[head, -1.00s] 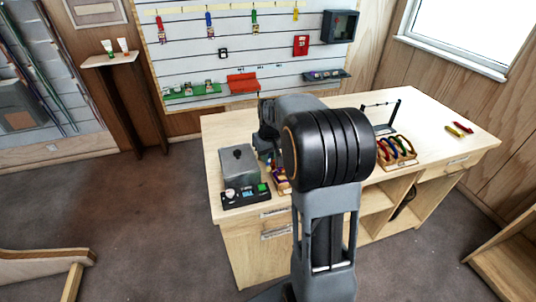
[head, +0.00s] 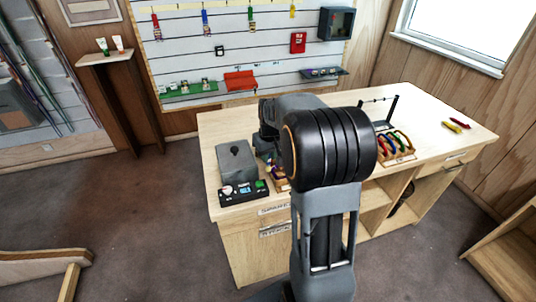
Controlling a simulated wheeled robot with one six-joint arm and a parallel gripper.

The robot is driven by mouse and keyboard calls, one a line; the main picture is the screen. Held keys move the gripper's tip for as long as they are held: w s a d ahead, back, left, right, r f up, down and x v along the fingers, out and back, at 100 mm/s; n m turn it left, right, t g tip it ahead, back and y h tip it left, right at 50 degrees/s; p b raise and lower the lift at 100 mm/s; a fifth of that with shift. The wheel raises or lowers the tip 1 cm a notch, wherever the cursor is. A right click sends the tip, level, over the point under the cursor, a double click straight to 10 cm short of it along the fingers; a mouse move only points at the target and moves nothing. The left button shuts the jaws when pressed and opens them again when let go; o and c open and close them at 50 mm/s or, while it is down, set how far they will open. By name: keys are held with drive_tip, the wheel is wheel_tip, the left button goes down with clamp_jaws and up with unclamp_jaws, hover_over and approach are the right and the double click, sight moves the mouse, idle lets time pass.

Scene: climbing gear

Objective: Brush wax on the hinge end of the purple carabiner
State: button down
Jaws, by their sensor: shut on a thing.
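A small purple item (head: 277,172) on a light wooden base shows at the front left of the workbench (head: 222,128), partly hidden by my arm. It may be the purple carabiner, but it is too small and covered to tell its hinge end. My arm fills the middle of the head view and hides my gripper, so what it holds is not visible. No brush shows clearly. A grey box (head: 236,161) with a knob on top stands left of the purple item.
A wooden rack of coloured carabiners (head: 399,146) stands right of my arm, with a black wire stand (head: 381,113) behind it. Yellow (head: 452,127) and red (head: 461,122) items lie at the right end. A slatted gear wall (head: 225,60) stands behind.

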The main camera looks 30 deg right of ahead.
drive_tip(key=shift+d, duration=0.1)
drive_tip(key=shift+w+d+r+p, duration=0.1)
drive_tip(key=shift+d+r+p, duration=0.25)
drive_tip(key=shift+d, duration=0.3)
drive_tip(key=shift+w+d+r+p, duration=0.1)
drive_tip(key=shift+d+r+p, duration=0.15)
drive_tip(key=shift+d, duration=0.85)
drive_tip(key=shift+s+a+f+b, duration=0.1)
drive_tip(key=shift+a+f+b, duration=0.1)
drive_tip(key=shift+a, duration=0.45)
drive_tip(key=shift+s+a+f+b, duration=0.1)
drive_tip(key=shift+a+f+b, duration=0.15)
drive_tip(key=shift+a, duration=0.35)
drive_tip(key=shift+a+f+b, duration=0.15)
drive_tip(key=shift+a+b, duration=0.05)
drive_tip(key=shift+a, duration=0.45)
wheel_tip(320, 180, up, 5)
drive_tip(key=w+a+p, duration=0.2)
drive_tip(key=w+p, duration=0.1)
drive_tip(key=p, duration=0.1)
drive_tip(key=shift+p, duration=0.3)
